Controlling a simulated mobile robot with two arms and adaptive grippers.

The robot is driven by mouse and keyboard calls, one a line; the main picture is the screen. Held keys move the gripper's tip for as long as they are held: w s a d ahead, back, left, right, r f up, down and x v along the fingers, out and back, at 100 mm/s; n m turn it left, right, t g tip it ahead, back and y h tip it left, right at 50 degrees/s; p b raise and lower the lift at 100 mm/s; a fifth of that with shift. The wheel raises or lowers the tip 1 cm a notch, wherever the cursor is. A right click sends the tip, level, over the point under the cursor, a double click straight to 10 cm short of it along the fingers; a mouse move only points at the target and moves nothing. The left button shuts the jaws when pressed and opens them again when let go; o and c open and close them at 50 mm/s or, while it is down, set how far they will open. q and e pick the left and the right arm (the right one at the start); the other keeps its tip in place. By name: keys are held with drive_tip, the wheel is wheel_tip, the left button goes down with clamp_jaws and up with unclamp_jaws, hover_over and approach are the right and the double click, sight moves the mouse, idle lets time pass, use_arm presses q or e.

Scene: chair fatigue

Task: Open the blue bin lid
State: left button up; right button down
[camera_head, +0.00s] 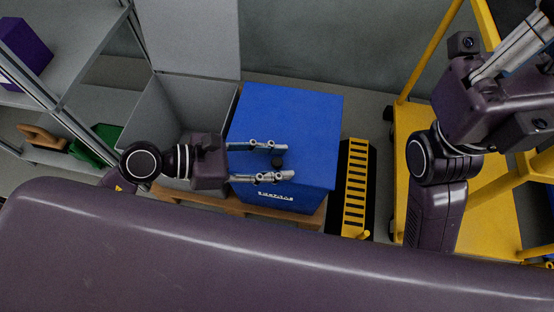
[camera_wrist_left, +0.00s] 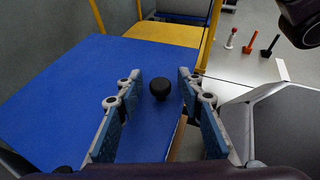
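The blue bin (camera_head: 276,197) stands on a wooden pallet, with its flat blue lid (camera_head: 290,118) lying shut on top. A small black round knob (camera_head: 277,162) sits on the lid near its front edge. My left gripper (camera_head: 288,161) is open above the lid, its two fingers on either side of the knob in the head view. In the left wrist view the knob (camera_wrist_left: 159,88) shows between the open fingers, ahead of their tips or between them; I cannot tell contact. My right arm shows at the upper right, but its fingers are hard to make out.
A grey bin (camera_head: 160,120) with its lid raised stands left of the blue bin. A yellow-framed cart (camera_head: 408,125) stands to the right, with a yellow slotted piece (camera_head: 356,185) between. Grey shelves (camera_head: 85,25) with a purple box (camera_head: 24,45) are at far left.

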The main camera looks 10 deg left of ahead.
use_arm(q)
clamp_jaws()
idle(0.3)
idle(0.3)
